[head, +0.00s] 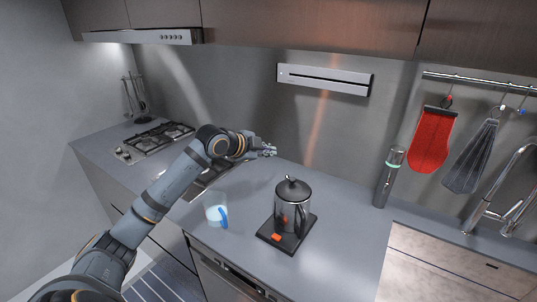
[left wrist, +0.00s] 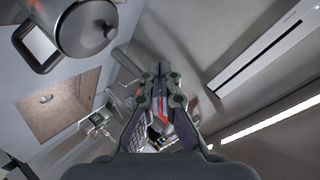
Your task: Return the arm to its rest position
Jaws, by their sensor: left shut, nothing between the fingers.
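My left arm reaches in from the lower left in the head view, and its gripper (head: 268,151) is above the counter, behind and left of the kettle. The left gripper is shut and empty. In the left wrist view its fingers (left wrist: 160,72) come together at the middle. The steel kettle (head: 292,212) with a dark lid stands upright on a dark square base (head: 268,236). It also shows in the left wrist view (left wrist: 88,28), apart from the fingers. My right gripper is not in view.
A translucent cup (head: 211,207) with a blue handle stands left of the kettle. A gas hob (head: 155,141) is at the back left. A grey cylinder (head: 386,180) stands at the right. A red mitt (head: 431,142) and grey cloth (head: 471,158) hang from a rail near the tap.

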